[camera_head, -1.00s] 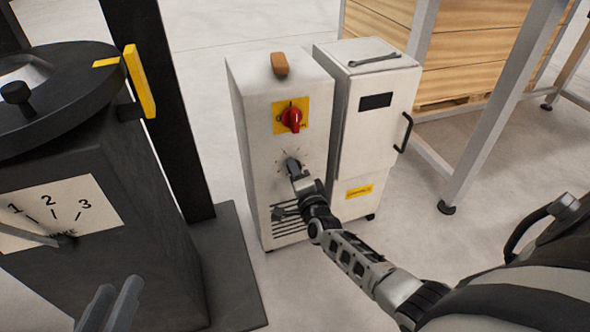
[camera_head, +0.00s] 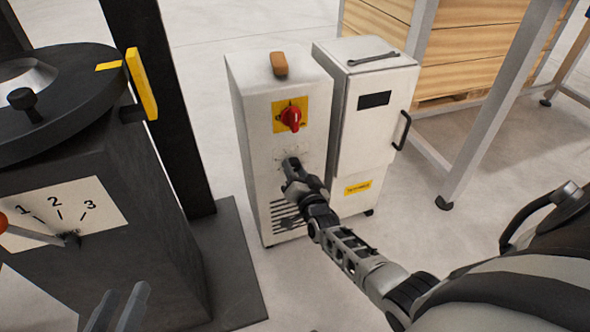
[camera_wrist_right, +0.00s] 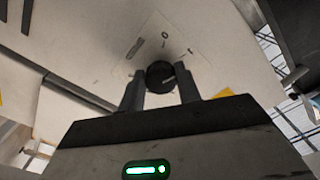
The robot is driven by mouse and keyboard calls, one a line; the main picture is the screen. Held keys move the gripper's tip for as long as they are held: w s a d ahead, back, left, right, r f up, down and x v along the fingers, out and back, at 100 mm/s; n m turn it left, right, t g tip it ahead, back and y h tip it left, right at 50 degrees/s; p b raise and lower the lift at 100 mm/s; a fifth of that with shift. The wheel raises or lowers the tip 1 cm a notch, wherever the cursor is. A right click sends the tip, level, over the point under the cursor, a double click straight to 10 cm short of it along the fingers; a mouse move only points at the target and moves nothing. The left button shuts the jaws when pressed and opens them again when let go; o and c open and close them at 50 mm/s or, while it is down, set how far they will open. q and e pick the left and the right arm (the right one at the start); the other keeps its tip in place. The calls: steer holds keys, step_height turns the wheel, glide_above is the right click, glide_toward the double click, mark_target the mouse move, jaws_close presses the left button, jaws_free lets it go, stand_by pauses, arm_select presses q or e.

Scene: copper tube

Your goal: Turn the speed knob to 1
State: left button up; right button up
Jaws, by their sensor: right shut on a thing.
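The speed knob (camera_wrist_right: 160,74) is a small round black knob with a light pointer mark, on the front of a white cabinet (camera_head: 250,130). A pale scale plate (camera_wrist_right: 150,47) with small marks lies behind it; its numbers are too small to read. My right gripper (camera_wrist_right: 161,84) is shut on the knob, one finger on each side. In the head view my right gripper (camera_head: 290,165) hides most of the knob, below the red rotary switch (camera_head: 291,119) on its yellow plate. My left gripper (camera_head: 118,308) shows at the bottom left, its two fingers slightly apart and empty.
Vent slots (camera_head: 285,218) lie below my right gripper. A second white cabinet (camera_head: 372,125) stands at the right.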

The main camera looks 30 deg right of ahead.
arm_select(q)
steer(key=shift+f, duration=0.1)
stand_by(0.3)
arm_select(e)
steer(key=o, duration=1)
steer(key=shift+c, duration=0.2)
steer(key=shift+s, duration=0.25)
steer(key=shift+p+v, duration=0.8)
steer(key=shift+v, duration=0.4)
arm_select(q)
steer(key=f+g+y+p, duration=0.1)
steer(key=p, duration=0.1)
steer(key=a+f+m+g+y+p, duration=0.1)
steer(key=shift+s+a+f+p, duration=0.1)
steer(key=shift+a+p, duration=0.15)
steer(key=shift+p, duration=0.1)
arm_select(e)
steer(key=v, duration=1.3)
